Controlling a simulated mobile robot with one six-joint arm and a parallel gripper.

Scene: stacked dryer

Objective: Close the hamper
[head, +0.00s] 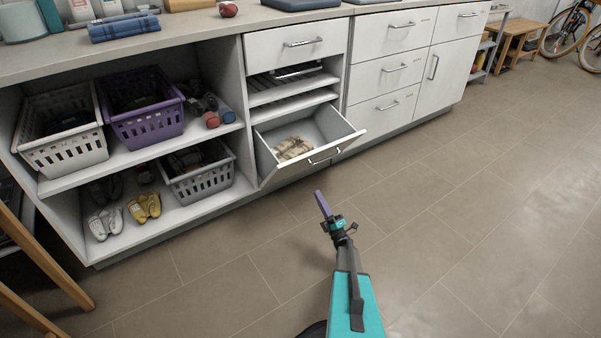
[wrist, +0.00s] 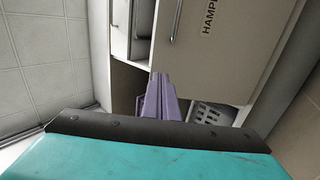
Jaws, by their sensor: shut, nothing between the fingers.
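The hamper (head: 345,143) is a white tilt-out bin low in the cabinet. Its front leans outward, open, and a beige checked cloth (head: 293,148) lies inside. A bar handle (head: 324,156) is on its front. In the wrist view, a pale front panel (wrist: 235,55) carries a partly cut-off label reading "HAMP" and a handle (wrist: 177,22). My gripper (head: 321,201) has purple fingers, shut and empty, over the floor in front of the hamper and apart from it in the head view. The fingers (wrist: 158,82) point toward the panel in the wrist view; the exact gap is unclear.
Slatted shelves (head: 290,88) and a closed drawer (head: 297,45) are above the hamper. Open shelves on the left hold a white basket (head: 65,150), a purple basket (head: 147,127), a grey basket (head: 202,182) and shoes. Closed drawers stand right. The tiled floor (head: 450,200) is clear on the right.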

